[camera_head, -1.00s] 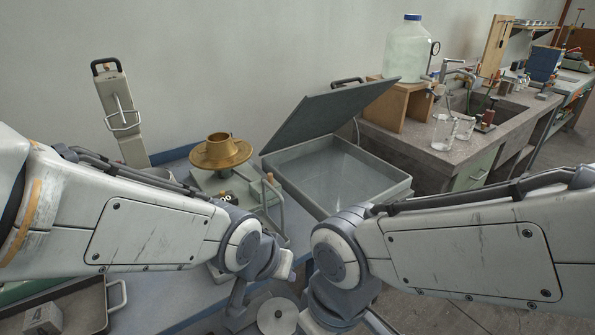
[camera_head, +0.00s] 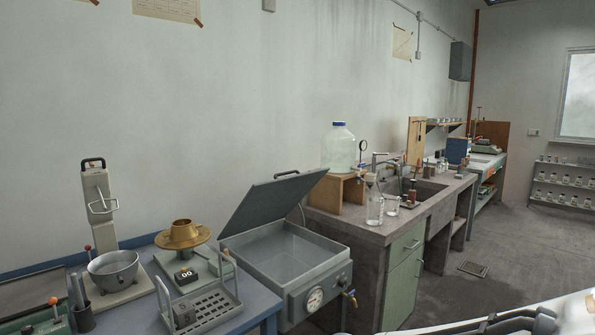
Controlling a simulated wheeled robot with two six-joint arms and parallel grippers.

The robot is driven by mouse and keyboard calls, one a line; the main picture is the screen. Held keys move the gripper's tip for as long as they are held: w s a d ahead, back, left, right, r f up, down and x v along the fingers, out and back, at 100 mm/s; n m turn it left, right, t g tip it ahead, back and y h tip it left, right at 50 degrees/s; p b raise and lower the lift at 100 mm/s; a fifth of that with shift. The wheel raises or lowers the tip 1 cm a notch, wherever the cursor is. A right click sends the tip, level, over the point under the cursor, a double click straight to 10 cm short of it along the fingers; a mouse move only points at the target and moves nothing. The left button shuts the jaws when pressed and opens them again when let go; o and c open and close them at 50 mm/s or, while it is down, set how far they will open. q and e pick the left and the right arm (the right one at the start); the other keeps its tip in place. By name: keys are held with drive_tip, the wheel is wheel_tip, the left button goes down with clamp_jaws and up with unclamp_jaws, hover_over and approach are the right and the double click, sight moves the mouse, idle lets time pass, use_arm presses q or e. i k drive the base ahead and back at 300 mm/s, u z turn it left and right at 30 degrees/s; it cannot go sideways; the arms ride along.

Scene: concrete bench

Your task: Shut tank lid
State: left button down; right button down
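The tank (camera_head: 297,289) is a grey rectangular basin with a round gauge and a tap on its front, standing at the right end of the blue bench. Its grey lid (camera_head: 268,203) is open, hinged at the back and tilted up at an angle. A dark handle sits at the lid's upper edge (camera_head: 287,173). The inside of the tank shows clear. Neither gripper is in view. Part of one of my arms shows at the lower right edge.
On the blue bench left of the tank stand a brass pan device (camera_head: 183,236), a metal bowl mixer (camera_head: 113,268) and a wire rack (camera_head: 205,308). Right of the tank is a concrete sink bench (camera_head: 373,231) with a large bottle (camera_head: 339,149) and glass bottles. Floor at right is open.

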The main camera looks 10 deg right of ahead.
sight(265, 203)
drive_tip(key=z, duration=0.75)
drive_tip(key=i, duration=1.2)
drive_tip(key=u, duration=0.6)
drive_tip(key=i, duration=0.5)
drive_tip(key=u, duration=0.6)
